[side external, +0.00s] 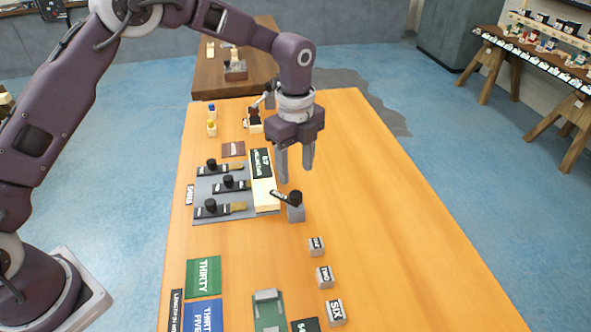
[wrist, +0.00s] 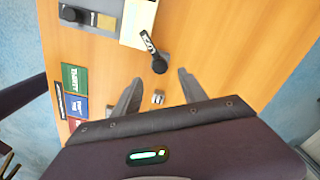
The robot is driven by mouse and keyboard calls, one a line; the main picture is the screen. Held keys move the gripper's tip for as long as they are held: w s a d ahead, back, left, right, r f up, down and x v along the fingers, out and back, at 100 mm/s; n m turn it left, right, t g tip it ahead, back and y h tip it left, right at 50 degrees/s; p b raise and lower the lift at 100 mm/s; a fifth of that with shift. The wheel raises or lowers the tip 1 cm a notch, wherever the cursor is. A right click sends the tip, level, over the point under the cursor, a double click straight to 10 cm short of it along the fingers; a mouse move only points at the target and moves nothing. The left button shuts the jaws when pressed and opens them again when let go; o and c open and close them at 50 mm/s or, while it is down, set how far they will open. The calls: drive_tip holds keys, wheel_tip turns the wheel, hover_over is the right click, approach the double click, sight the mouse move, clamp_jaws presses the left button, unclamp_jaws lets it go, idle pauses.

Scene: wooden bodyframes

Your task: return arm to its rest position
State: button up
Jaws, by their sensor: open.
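My gripper (side external: 294,172) hangs over the orange wooden table (side external: 370,190) with its two fingers pointing down. It is open, with nothing between the fingers. In the wrist view my gripper (wrist: 157,82) also shows its fingers spread apart. A grey block with a black knob and a dark labelled tag (side external: 294,210) stands below the fingertips in the side view, apart from them as far as I can tell. This knobbed piece (wrist: 158,62) lies just beyond the fingers in the wrist view.
A grey board (side external: 205,185) with several black-knobbed pieces lies left of my gripper, beside a cream block (side external: 263,195). Several small labelled cubes (side external: 325,276) stand nearer the front. Green (side external: 203,276) and blue (side external: 203,315) cards lie front left. The table's right side is clear.

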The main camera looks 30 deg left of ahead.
drive_tip(key=s+a+r+n+t, duration=0.1)
drive_tip(key=s+a+r+n, duration=0.25)
drive_tip(key=s+r, duration=0.35)
drive_tip(key=s+a+r+n+t, duration=0.2)
drive_tip(key=s+r+n, duration=0.25)
drive_tip(key=r, duration=0.45)
drive_tip(key=s+a+r+n+t, duration=0.1)
drive_tip(key=s+a+n, duration=0.3)
drive_tip(key=s+n, duration=0.9)
drive_tip(key=s+t, duration=0.1)
drive_tip(key=s, duration=0.6)
drive_tip(key=shift+s+a+r+t, duration=0.15)
drive_tip(key=shift+s+r+t, duration=0.05)
drive_tip(key=shift+s+t, duration=0.1)
